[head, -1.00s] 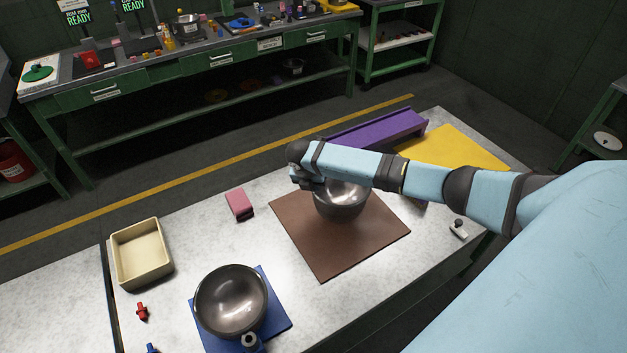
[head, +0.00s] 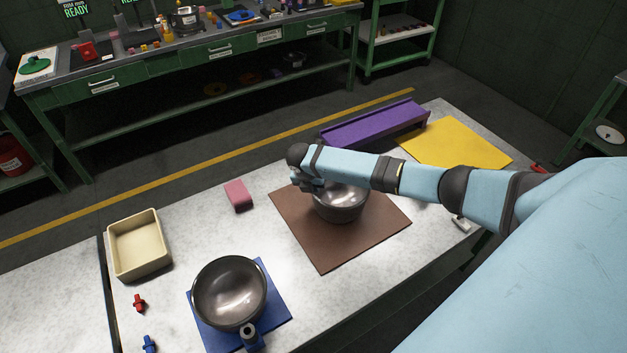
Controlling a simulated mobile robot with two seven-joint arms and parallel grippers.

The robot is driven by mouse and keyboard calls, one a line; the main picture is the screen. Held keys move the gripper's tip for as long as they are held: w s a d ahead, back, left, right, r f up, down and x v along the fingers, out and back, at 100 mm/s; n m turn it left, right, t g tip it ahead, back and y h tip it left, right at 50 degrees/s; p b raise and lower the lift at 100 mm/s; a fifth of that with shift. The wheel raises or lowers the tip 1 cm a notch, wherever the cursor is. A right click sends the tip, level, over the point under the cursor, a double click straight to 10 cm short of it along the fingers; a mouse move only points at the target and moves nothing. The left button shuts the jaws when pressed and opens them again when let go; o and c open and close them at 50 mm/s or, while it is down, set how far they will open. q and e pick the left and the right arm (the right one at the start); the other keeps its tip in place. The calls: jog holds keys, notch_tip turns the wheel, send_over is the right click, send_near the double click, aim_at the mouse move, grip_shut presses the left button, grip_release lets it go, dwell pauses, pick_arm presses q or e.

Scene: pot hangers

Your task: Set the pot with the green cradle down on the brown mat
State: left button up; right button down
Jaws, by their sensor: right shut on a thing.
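A grey metal pot (head: 341,204) is over the middle of the brown mat (head: 330,254), partly hidden by my right arm. It looks upright and on or just above the mat; I cannot tell which. My right gripper (head: 312,186) is shut at the pot's far left rim, and the fingertips are mostly hidden. No green cradle shows on this pot in the view. A second grey pot (head: 229,292) sits upright on a blue mat (head: 275,309) at the front, with a dark handle toward the near side. My left gripper is not in view.
A pink block (head: 238,196) lies left of the brown mat. A cream tray (head: 138,245), a red piece (head: 139,303) and a blue piece (head: 149,344) are at the left. A purple rack (head: 374,124) and a yellow mat (head: 456,143) lie behind my right arm.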

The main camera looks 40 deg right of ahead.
jog(key=shift+f, duration=0.5)
jog(key=c, duration=1.1)
grip_release()
jog(key=d+p+v, duration=0.1)
jog(key=v, duration=1)
jog(key=d+r+p+v, duration=0.1)
jog(key=p+v, duration=0.1)
jog(key=v, duration=1)
jog(key=shift+w+d+r, duration=0.15)
jog(key=shift+w+d, duration=0.15)
jog(key=shift+w, duration=0.1)
